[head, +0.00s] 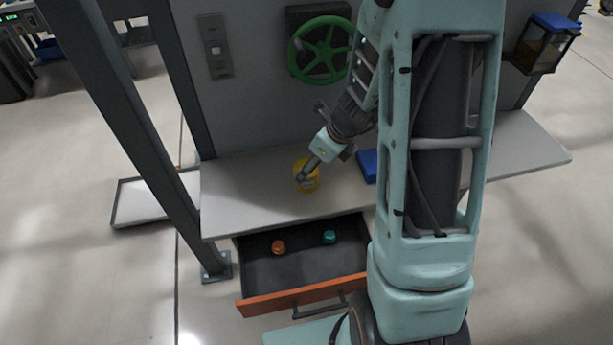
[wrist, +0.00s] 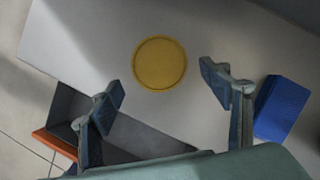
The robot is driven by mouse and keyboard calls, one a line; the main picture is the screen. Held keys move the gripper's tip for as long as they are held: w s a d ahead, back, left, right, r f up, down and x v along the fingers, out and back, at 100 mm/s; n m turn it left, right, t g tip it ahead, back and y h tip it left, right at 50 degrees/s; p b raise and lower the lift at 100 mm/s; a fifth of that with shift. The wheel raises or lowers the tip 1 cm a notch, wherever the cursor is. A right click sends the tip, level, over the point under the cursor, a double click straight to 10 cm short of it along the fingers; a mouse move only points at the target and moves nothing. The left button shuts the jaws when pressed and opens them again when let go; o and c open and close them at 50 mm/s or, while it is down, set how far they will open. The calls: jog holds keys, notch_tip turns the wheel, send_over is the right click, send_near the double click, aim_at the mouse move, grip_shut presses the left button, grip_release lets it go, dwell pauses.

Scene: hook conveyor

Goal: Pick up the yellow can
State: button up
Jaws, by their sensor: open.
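The yellow can (head: 305,180) stands upright on the grey worktop, left of my arm in the head view. In the wrist view its round top (wrist: 160,63) shows from above, a little beyond the fingertips and between their lines. My gripper (wrist: 163,82) is open, with one finger to the left of the can and one to the right, and nothing between them. In the head view my gripper (head: 308,167) is at the can and hides part of it. I cannot tell the exact height of the fingers above the worktop.
A blue block (head: 368,165) lies on the worktop (head: 245,205) right of the can. Below, an open drawer (head: 300,292) with an orange front holds an orange item (head: 278,247) and a teal item (head: 329,237). A green handwheel (head: 318,50) is on the panel behind.

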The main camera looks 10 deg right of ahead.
jog(key=b+x, duration=0.1)
jog(key=x, duration=0.5)
jog(key=shift+w+f, duration=0.25)
jog(key=shift+w, duration=0.05)
jog(key=c, duration=1.5)
jog(key=shift+r, duration=0.1)
jog(key=shift+c, duration=0.2)
jog(key=shift+r, duration=0.1)
jog(key=shift+c, duration=0.2)
